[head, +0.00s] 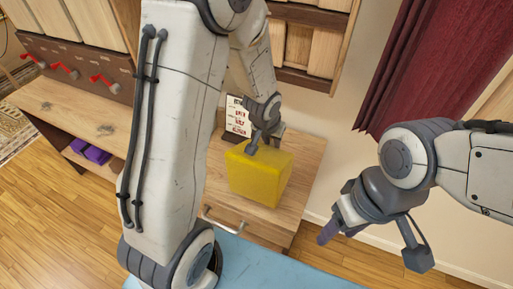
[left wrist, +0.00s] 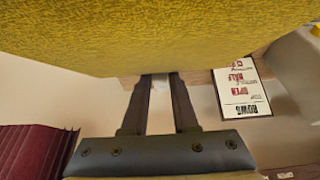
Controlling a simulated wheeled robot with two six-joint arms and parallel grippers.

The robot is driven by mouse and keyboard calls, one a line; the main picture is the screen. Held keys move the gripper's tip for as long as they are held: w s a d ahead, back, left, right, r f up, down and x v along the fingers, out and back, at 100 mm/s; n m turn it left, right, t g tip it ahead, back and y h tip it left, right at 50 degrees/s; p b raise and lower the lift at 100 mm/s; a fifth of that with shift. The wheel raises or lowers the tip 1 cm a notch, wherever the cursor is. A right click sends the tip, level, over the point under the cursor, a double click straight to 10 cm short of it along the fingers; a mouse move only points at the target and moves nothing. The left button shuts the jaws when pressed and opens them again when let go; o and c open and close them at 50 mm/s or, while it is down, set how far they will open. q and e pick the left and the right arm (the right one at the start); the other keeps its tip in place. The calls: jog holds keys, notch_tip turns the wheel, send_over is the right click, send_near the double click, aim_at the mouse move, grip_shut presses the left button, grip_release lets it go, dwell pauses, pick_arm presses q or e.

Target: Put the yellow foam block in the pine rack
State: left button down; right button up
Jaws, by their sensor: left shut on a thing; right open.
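The yellow foam block (head: 258,177) is in my left gripper (head: 263,144), whose fingers are shut on its upper part. The block is over a small wooden cabinet with a drawer; I cannot tell whether it touches the top. In the left wrist view the block (left wrist: 160,35) fills the upper part, with the fingers (left wrist: 160,85) reaching to it. My right gripper (head: 340,232) is open and empty, right of the cabinet. A wooden rack with pale slabs (head: 312,45) is on the wall behind; I cannot tell whether it is the pine rack.
The wooden cabinet (head: 308,165) stands against the wall. A printed sign (head: 237,120) stands behind the block. A bench (head: 75,105) with red levers behind it and a purple object (head: 90,151) below is at left. A dark red curtain (head: 415,60) hangs at right.

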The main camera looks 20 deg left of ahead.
pick_arm(q)
jog(key=w+a+f, duration=0.2)
jog(key=a+f, duration=0.3)
jog(key=f, duration=0.2)
jog(key=shift+a+f, duration=0.35)
jog(key=shift+a, duration=0.05)
pick_arm(e)
jog(key=shift+r, duration=0.7)
pick_arm(q)
jog(key=shift+f, duration=0.15)
jog(key=c, duration=0.7)
grip_release()
pick_arm(e)
jog(key=shift+f, duration=0.1)
